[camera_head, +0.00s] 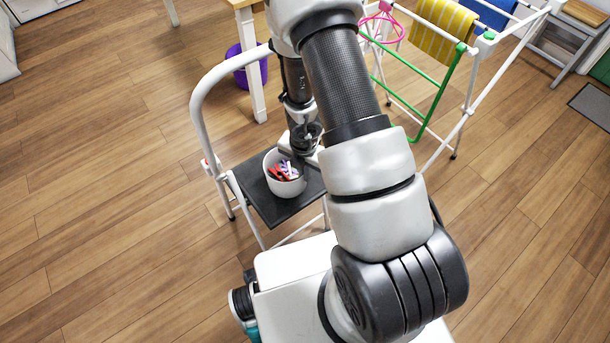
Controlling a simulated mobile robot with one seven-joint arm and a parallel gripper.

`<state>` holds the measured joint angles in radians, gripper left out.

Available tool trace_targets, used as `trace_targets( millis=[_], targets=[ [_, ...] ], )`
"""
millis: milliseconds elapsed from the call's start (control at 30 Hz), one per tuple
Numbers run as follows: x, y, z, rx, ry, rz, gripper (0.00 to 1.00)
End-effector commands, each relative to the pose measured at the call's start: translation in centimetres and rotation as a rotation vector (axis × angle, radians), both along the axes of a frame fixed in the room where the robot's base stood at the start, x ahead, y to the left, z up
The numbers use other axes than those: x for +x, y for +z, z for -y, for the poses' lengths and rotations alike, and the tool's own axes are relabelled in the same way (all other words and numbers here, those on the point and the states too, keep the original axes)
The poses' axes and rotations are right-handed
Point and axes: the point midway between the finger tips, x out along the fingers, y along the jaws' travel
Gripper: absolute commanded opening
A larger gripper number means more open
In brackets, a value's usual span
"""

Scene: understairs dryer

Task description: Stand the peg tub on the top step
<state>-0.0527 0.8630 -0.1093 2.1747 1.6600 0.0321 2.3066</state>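The peg tub (285,188), a white round tub with red, white and purple pegs inside, is upright over the dark top step (265,210) of a white-framed step stool. It appears to rest on the tread. My gripper (309,157) is low over the step, at the tub's back right edge, with my arm coming down from above. The gripper's fingers are mostly hidden by the tub and my arm, so I cannot tell whether they grip the rim.
The stool's white handrail (198,110) curves up at the left and behind. A wooden-topped table (243,3) and purple bucket (247,70) stand behind. A drying rack (470,90) with a yellow striped towel (443,32) is at right. The floor at left is clear.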

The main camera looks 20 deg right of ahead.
Motion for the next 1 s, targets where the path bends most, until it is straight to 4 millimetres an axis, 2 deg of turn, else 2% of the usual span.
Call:
trace_targets(
  millis=[300,400,433,733,867,1000],
  targets=[
    [0.0,-0.5,0.0,0.001,0.0,0.001,0.0],
    [0.0,-0.4,0.0,0.0,0.0,0.0,0.19],
    [0.0,-0.4,0.0,0.0,0.0,0.0,0.23],
    [0.0,-0.2,0.0,0.0,0.0,0.0,0.23],
    [0.0,1.1,0.0,0.001,-0.001,0.001,0.23],
    [-0.3,4.1,-0.1,0.002,-0.002,0.0,0.23]
  ],
)
